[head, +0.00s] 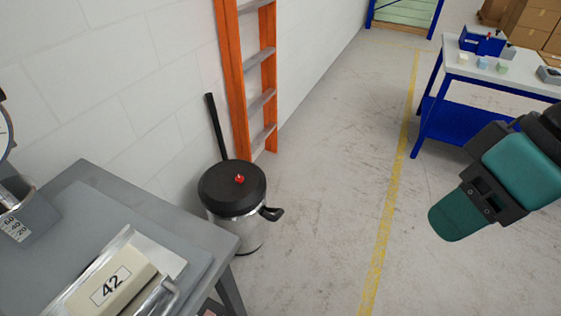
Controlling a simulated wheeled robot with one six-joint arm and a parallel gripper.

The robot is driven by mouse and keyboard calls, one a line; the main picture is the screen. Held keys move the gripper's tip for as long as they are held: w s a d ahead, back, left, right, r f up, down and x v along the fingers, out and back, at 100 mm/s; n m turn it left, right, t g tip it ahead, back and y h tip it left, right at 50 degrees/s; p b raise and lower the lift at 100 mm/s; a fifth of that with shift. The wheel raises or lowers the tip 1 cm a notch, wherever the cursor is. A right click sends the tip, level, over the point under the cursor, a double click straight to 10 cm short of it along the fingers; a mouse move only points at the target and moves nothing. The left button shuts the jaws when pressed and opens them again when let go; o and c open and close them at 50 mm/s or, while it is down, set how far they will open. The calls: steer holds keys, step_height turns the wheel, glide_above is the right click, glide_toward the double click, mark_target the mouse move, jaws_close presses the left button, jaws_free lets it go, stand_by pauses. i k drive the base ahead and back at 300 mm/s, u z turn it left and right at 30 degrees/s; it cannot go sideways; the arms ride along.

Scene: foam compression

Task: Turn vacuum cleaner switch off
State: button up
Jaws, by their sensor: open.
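The vacuum cleaner (237,231) stands upright on the floor by the wall, beside the grey table. It has a silver drum, a black lid (220,185) and a black handle (271,214) on its right side. The small red switch (239,179) sits on top of the lid; its on or off position is too small to tell. A black tube (216,125) rises behind it against the wall. My gripper (459,216), teal and black, is open at the right, well apart from the vacuum cleaner and touching nothing visible.
A grey table (150,205) at lower left holds a box marked 42 (112,284). An orange ladder (237,80) leans behind the vacuum cleaner. A blue-framed table (515,74) with small blocks stands upper right. The floor between is clear, crossed by a yellow line (392,195).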

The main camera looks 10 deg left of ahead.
mark_target(240, 179)
steer(key=z, duration=0.25)
steer(key=i, duration=1.4)
steer(key=u, duration=1.05)
steer(key=i, duration=0.6)
steer(key=u, duration=0.5)
